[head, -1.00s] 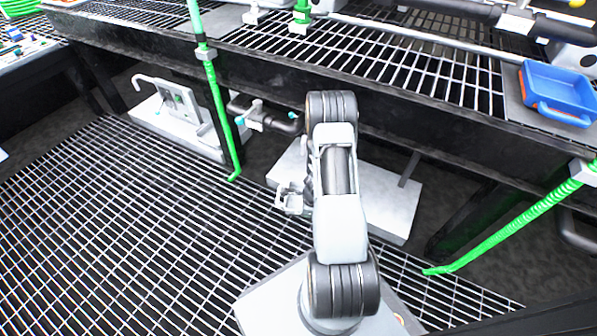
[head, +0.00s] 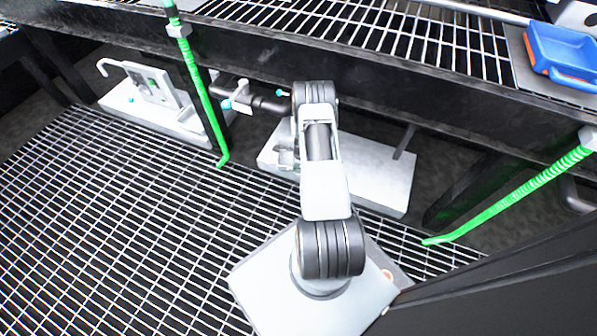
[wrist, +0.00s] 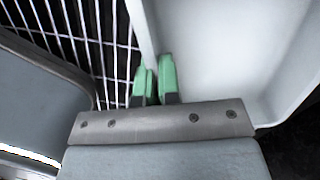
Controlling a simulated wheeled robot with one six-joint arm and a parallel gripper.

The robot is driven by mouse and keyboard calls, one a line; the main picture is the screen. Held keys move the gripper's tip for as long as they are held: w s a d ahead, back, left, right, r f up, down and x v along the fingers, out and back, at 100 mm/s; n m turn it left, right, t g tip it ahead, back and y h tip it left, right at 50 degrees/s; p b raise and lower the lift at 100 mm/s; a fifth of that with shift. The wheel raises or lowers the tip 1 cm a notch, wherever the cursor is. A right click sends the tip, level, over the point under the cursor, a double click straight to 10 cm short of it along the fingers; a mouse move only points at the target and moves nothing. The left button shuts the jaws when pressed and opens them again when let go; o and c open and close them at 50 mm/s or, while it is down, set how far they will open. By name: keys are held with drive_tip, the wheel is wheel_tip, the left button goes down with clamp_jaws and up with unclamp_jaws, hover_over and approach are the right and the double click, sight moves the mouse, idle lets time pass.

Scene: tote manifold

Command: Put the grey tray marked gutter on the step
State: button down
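In the wrist view, a pale grey tray (wrist: 215,50) fills the upper right. My gripper (wrist: 156,82) has green fingertips close together, one on each side of the tray's near-left wall, and looks shut on that wall. No marking on the tray is readable. In the head view, my arm hides the fingertips, and I cannot pick out the tray there. A low pale slab (head: 380,185) lies under the bench behind my arm; it may be the step, but I cannot tell.
A dark bench with a grated top (head: 400,38) runs across the back, with a blue tray (head: 562,50) at its right. Green hoses (head: 200,90) and (head: 510,200) hang down from it. A panel on a pale base (head: 150,85) stands at left. Grated floor (head: 120,230) is open.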

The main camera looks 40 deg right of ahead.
drive_tip(key=shift+w+d+f+b, duration=0.35)
drive_tip(key=shift+w+d+f, duration=0.1)
drive_tip(key=shift+f, duration=0.25)
drive_tip(key=shift+w+d+f+b, duration=0.3)
drive_tip(key=shift+w+d+f, duration=0.1)
drive_tip(key=shift+f, duration=0.25)
wheel_tip(320, 180, down, 3)
drive_tip(key=shift+d+f+b, duration=0.15)
drive_tip(key=shift+b, duration=0.65)
drive_tip(key=shift+f, duration=0.1)
drive_tip(key=c, duration=1.7)
unclamp_jaws()
drive_tip(key=shift+c, duration=0.2)
drive_tip(key=o, duration=0.4)
drive_tip(key=r+p, duration=0.1)
drive_tip(key=r, duration=0.1)
drive_tip(key=r+p, duration=0.1)
drive_tip(key=r, duration=0.2)
drive_tip(key=r+p, duration=0.1)
drive_tip(key=r, duration=0.1)
drive_tip(key=shift+s+d+r+p, duration=0.3)
drive_tip(key=shift+s+d+p, duration=0.05)
drive_tip(key=shift+d+p, duration=0.05)
